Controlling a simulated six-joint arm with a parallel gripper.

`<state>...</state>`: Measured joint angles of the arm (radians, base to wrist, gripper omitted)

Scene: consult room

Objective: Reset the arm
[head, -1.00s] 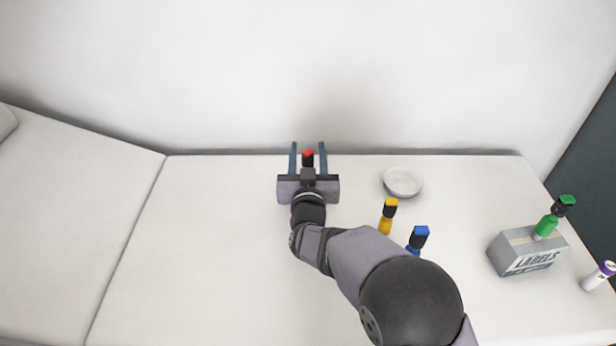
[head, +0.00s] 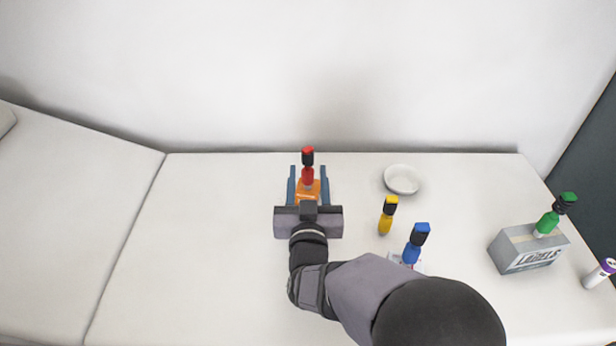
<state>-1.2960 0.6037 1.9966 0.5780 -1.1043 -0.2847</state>
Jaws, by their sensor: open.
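My gripper (head: 308,172) is open in the head view, near the middle of the white surface. Its two blue fingers point toward the back wall, one on each side of an orange block (head: 307,190) with a red bottle (head: 308,170) standing upright at it. I cannot tell whether the fingers touch the block. The gripper's grey body hides the block's near side. My arm reaches in from the lower right.
A white bowl (head: 402,180) stands to the right. A yellow bottle (head: 387,216) and a blue bottle (head: 415,245) stand right of my arm. A grey labels box (head: 528,250) with a green bottle (head: 549,218), and a purple-capped white tube (head: 599,274), are far right. The left surface (head: 200,250) is clear.

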